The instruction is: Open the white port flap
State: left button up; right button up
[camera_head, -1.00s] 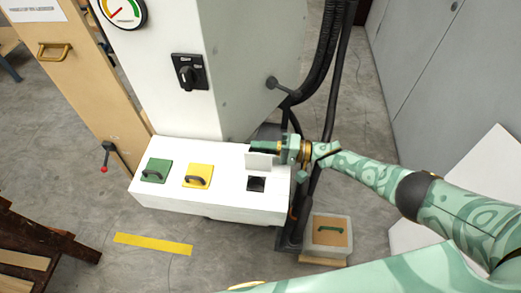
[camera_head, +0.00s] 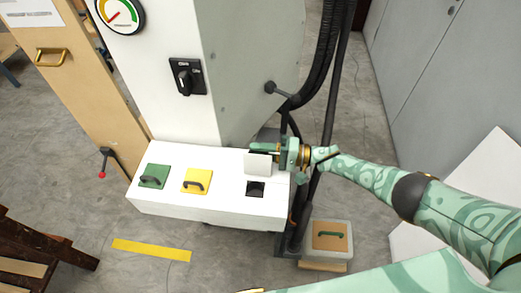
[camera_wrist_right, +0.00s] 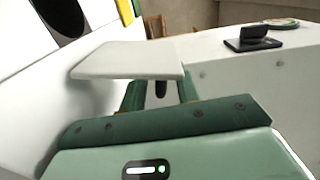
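The white port flap (camera_head: 257,165) stands raised at the back of its dark square opening (camera_head: 256,189), near the right end of the white box (camera_head: 215,212). In the right wrist view the flap (camera_wrist_right: 130,61) is a flat white plate over my fingers, and the opening (camera_wrist_right: 62,14) shows at upper left. My right gripper (camera_head: 262,148) is behind the raised flap. Its fingers (camera_wrist_right: 162,95) are apart, with a small dark piece, perhaps the flap's handle, between them. Whether they touch it is unclear. My left gripper is not in view.
A yellow flap (camera_head: 198,181) and a green flap (camera_head: 155,176), both closed with dark handles, lie left on the box. A white column with a black switch (camera_head: 187,77) rises behind. Black hoses (camera_head: 318,70) run behind my right gripper. A lidded bin (camera_head: 328,238) stands on the floor.

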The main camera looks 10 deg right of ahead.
jog(key=v, duration=1.6)
jog(key=shift+b, duration=0.4)
jog(key=shift+d, duration=0.15)
